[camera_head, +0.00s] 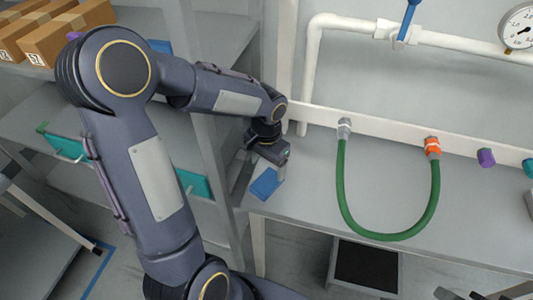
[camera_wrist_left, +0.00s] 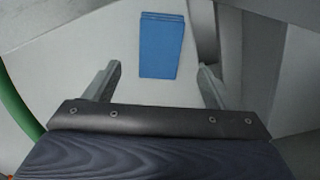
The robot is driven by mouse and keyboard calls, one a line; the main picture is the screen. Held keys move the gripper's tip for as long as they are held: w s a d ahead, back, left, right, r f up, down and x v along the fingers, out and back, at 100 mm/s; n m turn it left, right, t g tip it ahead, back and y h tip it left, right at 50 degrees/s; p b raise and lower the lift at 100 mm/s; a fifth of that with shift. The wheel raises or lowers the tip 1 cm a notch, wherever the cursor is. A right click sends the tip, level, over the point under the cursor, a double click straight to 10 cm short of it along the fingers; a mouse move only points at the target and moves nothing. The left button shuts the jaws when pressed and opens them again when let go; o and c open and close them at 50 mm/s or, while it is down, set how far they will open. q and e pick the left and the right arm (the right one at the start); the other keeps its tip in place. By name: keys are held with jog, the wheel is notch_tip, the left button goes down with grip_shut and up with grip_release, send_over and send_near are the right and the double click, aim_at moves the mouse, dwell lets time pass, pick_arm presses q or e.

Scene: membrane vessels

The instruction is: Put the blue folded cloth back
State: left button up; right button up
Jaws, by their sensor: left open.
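The blue folded cloth (camera_head: 265,184) lies flat on the grey bench near its left end, beside a shelf upright. In the left wrist view the cloth (camera_wrist_left: 162,46) shows as a blue rectangle beyond the fingertips, with nothing between the fingers. My left gripper (camera_head: 268,164) is close to the cloth, just behind it in the head view. In the left wrist view my left gripper (camera_wrist_left: 158,80) is open and empty, its two fingers well apart.
A green hose (camera_head: 383,236) loops over the bench (camera_head: 310,180) to the right, joined to a white rail (camera_head: 385,127). A grey shelf upright (camera_head: 210,110) stands close left of my gripper. Cardboard boxes (camera_head: 62,42) sit on the upper left shelf.

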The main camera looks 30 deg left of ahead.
pick_arm(q)
jog(key=s+r+n+t+h, duration=0.2)
jog(key=s+r, duration=0.7)
jog(key=r, duration=0.1)
jog(key=s+d+n+t+h, duration=0.1)
jog(key=s+d+t, duration=0.2)
jog(key=s, duration=0.5)
jog(key=shift+d+r+t+h, duration=0.3)
jog(key=shift+d+h, duration=0.1)
jog(key=shift+d, duration=0.25)
